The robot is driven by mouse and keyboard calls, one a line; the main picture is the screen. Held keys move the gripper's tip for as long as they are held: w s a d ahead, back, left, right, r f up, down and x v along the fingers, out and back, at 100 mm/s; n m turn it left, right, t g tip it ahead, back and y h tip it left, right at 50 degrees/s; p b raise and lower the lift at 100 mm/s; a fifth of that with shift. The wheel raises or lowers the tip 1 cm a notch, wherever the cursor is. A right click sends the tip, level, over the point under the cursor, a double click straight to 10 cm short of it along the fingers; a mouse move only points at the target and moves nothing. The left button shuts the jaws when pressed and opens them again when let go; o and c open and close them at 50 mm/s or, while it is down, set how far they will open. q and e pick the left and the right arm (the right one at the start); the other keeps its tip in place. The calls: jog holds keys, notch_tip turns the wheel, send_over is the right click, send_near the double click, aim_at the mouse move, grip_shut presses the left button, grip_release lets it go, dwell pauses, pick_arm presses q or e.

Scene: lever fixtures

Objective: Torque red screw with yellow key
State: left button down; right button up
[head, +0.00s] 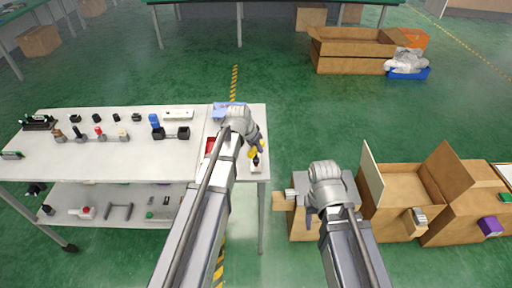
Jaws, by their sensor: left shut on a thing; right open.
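A yellow piece (254,151), which looks like the yellow key, is at the fingertips of my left gripper (258,147), over the right end of the white table (40,160). My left gripper is shut on it. Just below it is a small white block (256,168) with a dark upright part; I cannot tell if the key touches it. A small red-topped piece (98,131) stands on a grey base at the table's left; I cannot tell if it is the red screw. My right gripper (299,207) is open, right of the table, above a cardboard box.
A red item (210,146) lies left of my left forearm, partly hidden by it. A dark dumbbell-shaped piece (171,133) and a blue item (154,120) are mid-table. Open cardboard boxes (398,190) stand at right. The table's middle front is clear.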

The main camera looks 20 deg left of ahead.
pick_arm(q)
jog(key=shift+f, duration=0.25)
jog(key=shift+f+b, duration=0.6)
jog(key=shift+b, duration=0.2)
jog(key=shift+r, duration=0.1)
jog(key=shift+m+h, duration=0.4)
jog(key=shift+m, duration=0.5)
jog(key=m+g, duration=0.1)
jog(key=m, duration=0.1)
jog(key=m+h, duration=0.1)
jog(key=m, duration=0.2)
jog(key=shift+w+m+g+h, duration=0.15)
jog(key=shift+m+g+h, duration=0.15)
jog(key=shift+g, duration=0.1)
jog(key=m+g, duration=0.1)
jog(key=m, duration=0.2)
jog(key=m+g, duration=0.1)
jog(key=m, duration=0.2)
jog(key=shift+h, duration=0.3)
jog(key=shift+m+g, duration=0.3)
jog(key=shift+m, duration=0.1)
jog(key=shift+r+p, duration=2.55)
jog(key=shift+p, duration=0.1)
